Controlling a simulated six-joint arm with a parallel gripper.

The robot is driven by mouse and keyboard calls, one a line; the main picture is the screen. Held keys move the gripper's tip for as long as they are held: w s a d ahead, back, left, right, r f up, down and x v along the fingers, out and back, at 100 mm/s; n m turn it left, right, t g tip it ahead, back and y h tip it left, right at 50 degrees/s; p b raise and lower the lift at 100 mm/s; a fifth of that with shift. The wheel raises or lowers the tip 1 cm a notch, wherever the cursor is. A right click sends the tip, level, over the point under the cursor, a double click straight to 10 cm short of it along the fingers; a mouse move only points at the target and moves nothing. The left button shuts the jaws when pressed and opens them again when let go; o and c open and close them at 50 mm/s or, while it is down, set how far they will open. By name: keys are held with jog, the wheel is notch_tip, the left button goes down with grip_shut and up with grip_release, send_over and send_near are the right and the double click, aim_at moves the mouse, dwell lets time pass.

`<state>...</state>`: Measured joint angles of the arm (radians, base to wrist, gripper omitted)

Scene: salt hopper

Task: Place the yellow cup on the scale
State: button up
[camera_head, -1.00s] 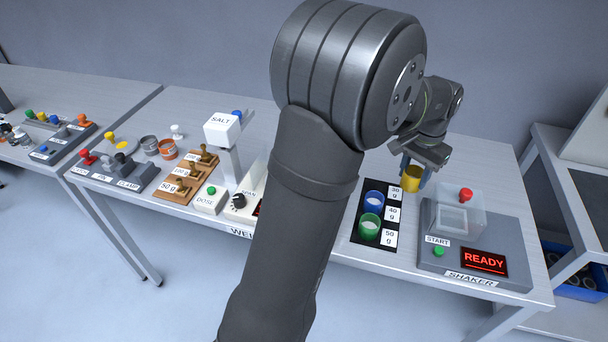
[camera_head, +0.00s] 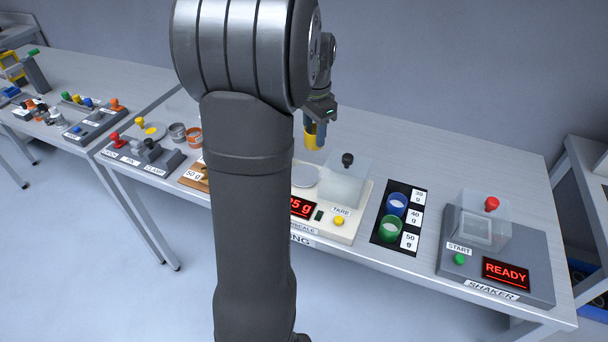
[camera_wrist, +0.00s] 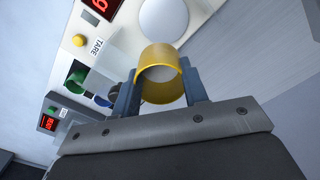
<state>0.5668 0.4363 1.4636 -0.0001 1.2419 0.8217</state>
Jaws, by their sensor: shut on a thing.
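My gripper (camera_wrist: 160,88) is shut on the yellow cup (camera_wrist: 160,60), with one finger on each side of it. In the head view the yellow cup (camera_head: 311,138) hangs in the air at the gripper, above and behind the scale's round pale pan (camera_head: 305,176). In the wrist view the pan (camera_wrist: 163,17) lies just beyond the cup, apart from it. The scale (camera_head: 352,210) has a red display, partly hidden by my arm, ending in "5 g". What the cup holds is unclear.
A clear box with a black knob (camera_head: 346,182) stands on the scale, right of the pan. Blue (camera_head: 397,203) and green (camera_head: 390,228) cups stand on a black mat. The shaker (camera_head: 497,255) reads READY. My arm hides part of the bench.

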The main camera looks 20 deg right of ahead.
jog(key=shift+w+a+f+n, duration=0.15)
jog(key=shift+w+a+f, duration=0.1)
jog(key=shift+a, duration=0.3)
jog(key=shift+w+a+f+n, duration=0.15)
jog(key=shift+a+f, duration=0.05)
jog(key=shift+a, duration=0.35)
notch_tip(320, 180, down, 6)
jog(key=shift+a+r, duration=0.15)
jog(key=shift+r, duration=0.1)
jog(key=shift+f, duration=2.15)
jog(key=shift+f, duration=0.15)
jog(key=o, duration=1)
jog(key=shift+c, duration=0.2)
notch_tip(320, 180, up, 12)
